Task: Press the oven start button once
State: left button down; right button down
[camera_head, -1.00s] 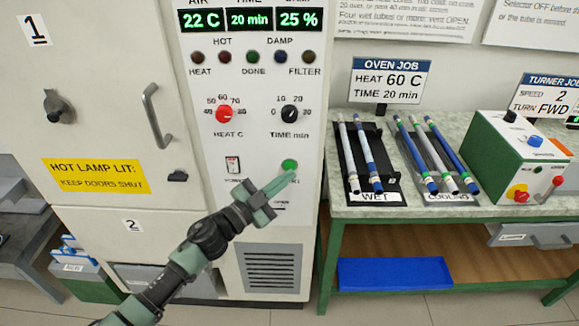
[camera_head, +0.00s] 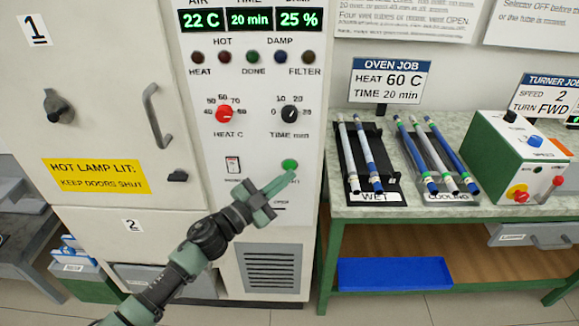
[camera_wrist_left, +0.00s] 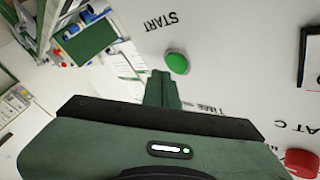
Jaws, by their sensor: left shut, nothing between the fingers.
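The green oven start button (camera_head: 290,165) is on the oven's white control panel (camera_head: 260,140), below the time knob. It also shows in the left wrist view (camera_wrist_left: 177,63), beside the printed word START. My left gripper (camera_head: 293,173) is shut and empty, its tips just below the button in the head view. In the left wrist view the fingers (camera_wrist_left: 162,75) point at the panel beside the button. A small gap seems to lie between tips and button; I cannot tell whether they touch the panel. My right gripper is not in view.
The panel also carries the red heat knob (camera_head: 224,114), the black time knob (camera_head: 291,115) and a rocker switch (camera_head: 233,164). A bench (camera_head: 400,208) with rod racks and a green control box (camera_head: 520,155) stands at the right.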

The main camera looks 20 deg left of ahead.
pick_arm(q)
jog(key=shift+w+a, duration=0.1)
jog(key=shift+w, duration=0.3)
jog(key=shift+w+a, duration=0.15)
jog(key=shift+w, duration=0.2)
dwell(0.8)
jog(key=shift+s, duration=0.1)
jog(key=shift+s+d+p, duration=0.25)
jog(key=shift+s+p, duration=0.15)
jog(key=shift+s, duration=0.3)
jog(key=s, duration=0.2)
jog(key=s+d+p, duration=0.1)
jog(key=s, duration=0.1)
jog(key=shift+s+d+p, duration=0.2)
jog(key=shift+s+p, duration=0.1)
jog(key=shift+s, duration=0.1)
